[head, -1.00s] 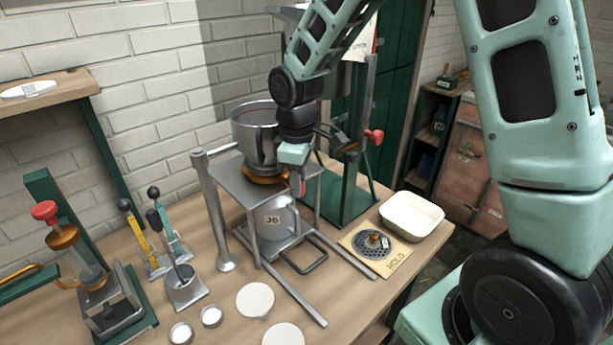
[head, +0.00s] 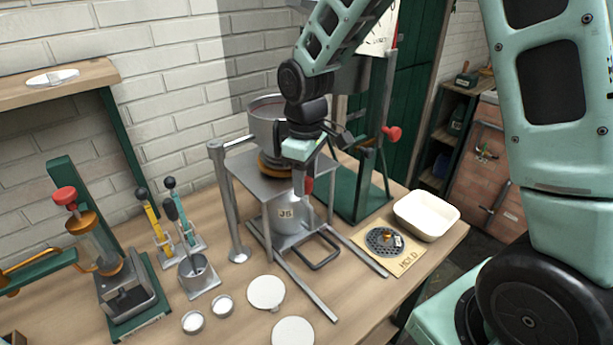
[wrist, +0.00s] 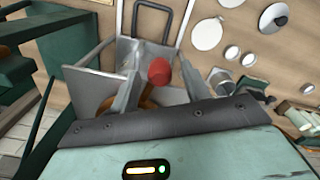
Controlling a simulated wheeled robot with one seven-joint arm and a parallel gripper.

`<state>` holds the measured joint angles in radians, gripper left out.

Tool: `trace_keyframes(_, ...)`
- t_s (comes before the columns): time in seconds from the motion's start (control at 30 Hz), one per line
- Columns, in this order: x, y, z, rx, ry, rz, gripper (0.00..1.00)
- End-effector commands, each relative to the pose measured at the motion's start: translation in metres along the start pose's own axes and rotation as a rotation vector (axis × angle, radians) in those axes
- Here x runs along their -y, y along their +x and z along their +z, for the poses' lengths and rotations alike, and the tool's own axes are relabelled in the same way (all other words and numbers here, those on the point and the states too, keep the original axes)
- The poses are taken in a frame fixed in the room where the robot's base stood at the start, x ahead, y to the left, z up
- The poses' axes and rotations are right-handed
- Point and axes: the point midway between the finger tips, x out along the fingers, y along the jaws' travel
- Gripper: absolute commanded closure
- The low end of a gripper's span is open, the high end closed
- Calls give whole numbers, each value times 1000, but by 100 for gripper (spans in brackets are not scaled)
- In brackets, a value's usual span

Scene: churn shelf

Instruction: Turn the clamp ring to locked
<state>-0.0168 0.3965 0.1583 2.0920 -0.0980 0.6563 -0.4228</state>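The clamp ring (head: 267,166) is a brass-orange band under the metal pot (head: 262,122), on top of the grey stand. Part of it is hidden behind my gripper; a brass piece also shows low between the fingers in the wrist view (wrist: 147,103). A red-tipped handle (head: 309,186) is at the stand's front edge. My gripper (head: 300,184) points down beside this handle. In the wrist view the red knob (wrist: 159,71) appears between the two spread fingers, with gaps on both sides. I cannot tell whether either finger touches the handle.
A canister marked J5 (head: 288,216) stands beneath the stand's top. A green post stand with a red knob (head: 391,134) is close on the right. A mold plate (head: 405,262) and cream tray (head: 426,215) are at the right. White discs (head: 266,292) lie in front.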

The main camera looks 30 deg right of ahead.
Motion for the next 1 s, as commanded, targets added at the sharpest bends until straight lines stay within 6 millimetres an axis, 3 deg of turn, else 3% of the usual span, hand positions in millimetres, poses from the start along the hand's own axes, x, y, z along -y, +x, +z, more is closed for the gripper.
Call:
trace_keyframes(0.2,-1,-2,1,2,2,0,53)
trace_keyframes(0.37,-2,-18,0,-1,4,2,53)
trace_keyframes(0.8,0,-118,0,-3,2,3,53)
trace_keyframes(1.0,-1,-154,-1,-2,1,2,53)
